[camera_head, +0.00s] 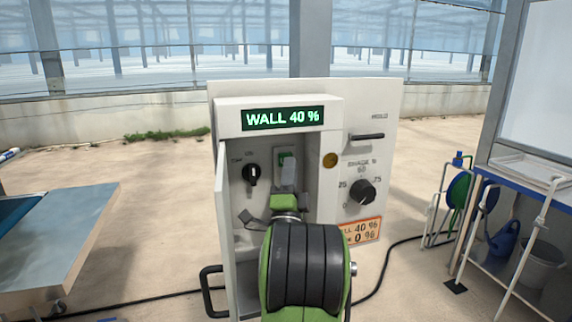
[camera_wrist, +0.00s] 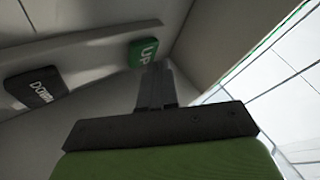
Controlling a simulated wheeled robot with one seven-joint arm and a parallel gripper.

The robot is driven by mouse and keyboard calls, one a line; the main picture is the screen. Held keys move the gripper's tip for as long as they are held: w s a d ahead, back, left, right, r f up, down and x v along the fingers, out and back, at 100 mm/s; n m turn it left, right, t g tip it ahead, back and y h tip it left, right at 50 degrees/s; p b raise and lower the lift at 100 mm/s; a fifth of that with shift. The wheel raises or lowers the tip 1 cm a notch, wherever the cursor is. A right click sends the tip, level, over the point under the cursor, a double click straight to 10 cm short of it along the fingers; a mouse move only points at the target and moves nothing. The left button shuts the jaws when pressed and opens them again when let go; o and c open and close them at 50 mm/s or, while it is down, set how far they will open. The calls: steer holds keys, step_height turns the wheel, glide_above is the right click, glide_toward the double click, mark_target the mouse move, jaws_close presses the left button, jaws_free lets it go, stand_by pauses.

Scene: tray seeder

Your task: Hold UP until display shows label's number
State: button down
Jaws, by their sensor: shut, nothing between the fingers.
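The display (camera_head: 283,118) on the white control box reads "WALL 40 %" in green. The orange label (camera_head: 371,229) at the lower right of the box is partly hidden by my arm. Its visible text reads "LL 40 %" above "0 %". My gripper (camera_head: 288,163) is shut and empty, reaching into the box's recess. The green UP button (camera_wrist: 143,53) is just beyond my fingertips (camera_wrist: 156,66) in the wrist view. I cannot tell whether they touch it. The black DOWN button (camera_wrist: 36,87) is to the left, clear of the fingers.
A black rotary switch (camera_head: 253,174) sits left of my fingers in the recess. A black dial (camera_head: 362,192) and a slot handle (camera_head: 367,136) are on the right panel. The opened door (camera_head: 222,230) stands at the left. A cable crosses the floor.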

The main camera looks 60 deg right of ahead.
steer(key=shift+s+a, duration=0.2)
steer(key=shift+s, duration=0.05)
steer(key=s+a+b, duration=0.3)
steer(key=b, duration=0.1)
steer(key=shift+s+a, duration=0.25)
steer(key=shift+a, duration=0.05)
